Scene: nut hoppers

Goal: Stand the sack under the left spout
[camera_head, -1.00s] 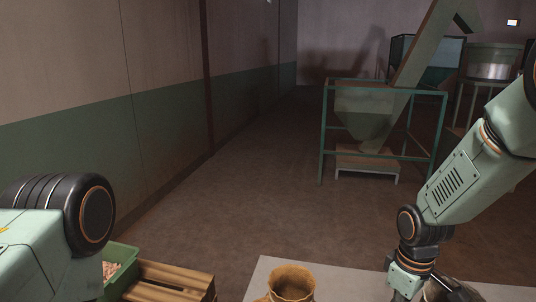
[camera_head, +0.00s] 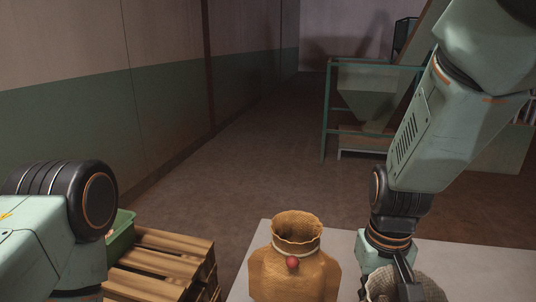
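A tan woven sack (camera_head: 275,272) stands upright with its mouth open on a pale tabletop, and a round red thing shows on its front. A second, greyer sack (camera_head: 430,290) is at the bottom edge, partly cut off. My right gripper (camera_head: 404,288) reaches down over this grey sack; its fingertips are low at the frame edge, and whether they hold the rim cannot be told. My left arm comes in at the left, but its gripper is out of view. No left spout can be made out near the sacks.
The pale tabletop (camera_head: 345,265) has bare room between the sacks and to the right. A wooden pallet (camera_head: 165,262) and a green crate (camera_head: 122,238) stand at the left. A framed hopper (camera_head: 362,104) stands farther back on open floor.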

